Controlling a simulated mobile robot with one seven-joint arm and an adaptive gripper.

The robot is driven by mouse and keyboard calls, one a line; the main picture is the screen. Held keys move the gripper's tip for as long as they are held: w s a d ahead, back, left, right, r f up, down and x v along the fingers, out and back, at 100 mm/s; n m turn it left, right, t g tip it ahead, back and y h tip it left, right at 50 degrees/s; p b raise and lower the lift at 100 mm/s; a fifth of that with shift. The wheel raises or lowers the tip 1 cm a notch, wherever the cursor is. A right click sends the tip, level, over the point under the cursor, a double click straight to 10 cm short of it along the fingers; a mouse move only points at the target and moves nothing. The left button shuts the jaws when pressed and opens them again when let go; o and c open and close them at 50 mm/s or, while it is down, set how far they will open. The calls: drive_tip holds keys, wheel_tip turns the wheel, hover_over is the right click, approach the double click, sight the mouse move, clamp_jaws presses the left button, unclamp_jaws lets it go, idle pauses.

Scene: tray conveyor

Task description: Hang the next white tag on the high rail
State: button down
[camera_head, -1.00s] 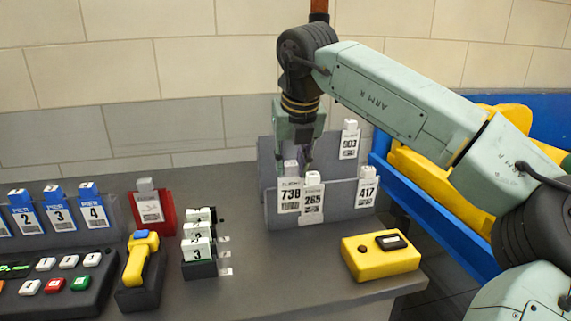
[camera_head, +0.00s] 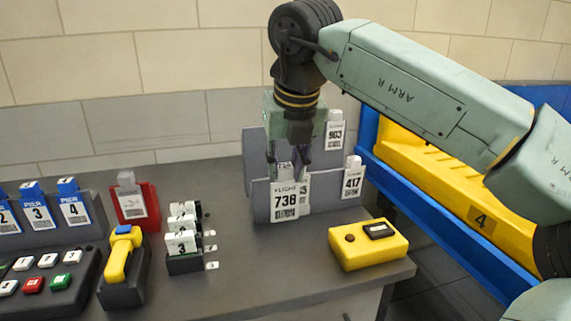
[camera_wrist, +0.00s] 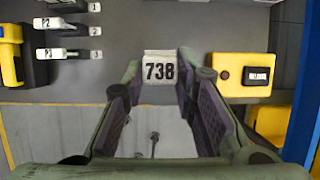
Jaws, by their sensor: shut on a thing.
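My gripper (camera_head: 288,168) is shut on the white 738 tag (camera_head: 285,203) near its top. In the wrist view, the 738 tag (camera_wrist: 158,72) shows between the fingers of my gripper (camera_wrist: 160,85). The tag hangs upright in front of the low front rail (camera_head: 262,205) and partly covers another white tag (camera_head: 304,190). A white 417 tag (camera_head: 352,182) hangs at the right of the low rail. A white 903 tag (camera_head: 335,133) hangs on the high rear rail (camera_head: 256,145), whose middle is partly hidden by my gripper.
A yellow box (camera_head: 368,246) stands front right; it also shows in the wrist view (camera_wrist: 230,72). A red holder (camera_head: 130,205), blue pier tags (camera_head: 72,208), a stack of small tags (camera_head: 183,240) and a yellow-handled device (camera_head: 118,260) stand left. Open counter lies before the rails.

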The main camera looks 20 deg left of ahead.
drive_tip(key=shift+r+p, duration=2.4)
drive_tip(key=shift+r, duration=0.7)
